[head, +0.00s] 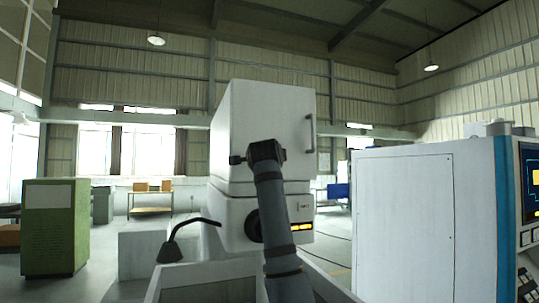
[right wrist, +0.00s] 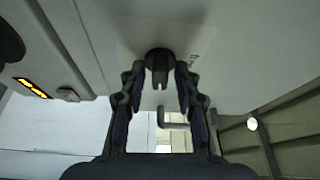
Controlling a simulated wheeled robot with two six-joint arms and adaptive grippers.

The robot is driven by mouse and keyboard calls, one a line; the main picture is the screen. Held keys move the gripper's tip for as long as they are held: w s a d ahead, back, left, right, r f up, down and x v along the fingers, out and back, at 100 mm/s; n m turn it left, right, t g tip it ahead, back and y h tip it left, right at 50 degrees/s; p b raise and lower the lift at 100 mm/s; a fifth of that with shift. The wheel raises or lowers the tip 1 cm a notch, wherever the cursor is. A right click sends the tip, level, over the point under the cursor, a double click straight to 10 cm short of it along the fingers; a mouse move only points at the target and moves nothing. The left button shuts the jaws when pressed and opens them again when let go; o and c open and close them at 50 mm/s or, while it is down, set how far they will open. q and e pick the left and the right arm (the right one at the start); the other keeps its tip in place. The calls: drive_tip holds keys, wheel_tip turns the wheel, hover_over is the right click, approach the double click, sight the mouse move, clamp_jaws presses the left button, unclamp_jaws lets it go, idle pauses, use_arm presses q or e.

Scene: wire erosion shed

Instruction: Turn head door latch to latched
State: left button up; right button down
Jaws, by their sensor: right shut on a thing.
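The white machine head (head: 262,110) stands in the middle of the head view, with a grey door handle (head: 311,133) on its right side. My right arm reaches up from below, and its gripper (head: 266,152) is at the machine head's front. In the right wrist view the head door latch (right wrist: 158,64) is a dark round knob with a notched lower end. The fingers of my right gripper (right wrist: 157,78) stand on both sides of the latch and are shut on it. In the head view the arm hides the latch. My left gripper is not in view.
A lit yellow indicator (head: 301,227) is low on the machine. A white cabinet (head: 403,220) with a blue edge and a control screen (head: 531,183) stands close on the right. A green cabinet (head: 55,228) is at left. A black bent lamp (head: 172,250) stands left of my arm.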

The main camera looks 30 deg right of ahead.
drive_tip(key=shift+m, duration=0.5)
idle(0.3)
drive_tip(key=c, duration=1.3)
unclamp_jaws()
drive_tip(key=shift+s+d, duration=0.1)
drive_tip(key=v, duration=1.2)
drive_tip(key=shift+r, duration=0.1)
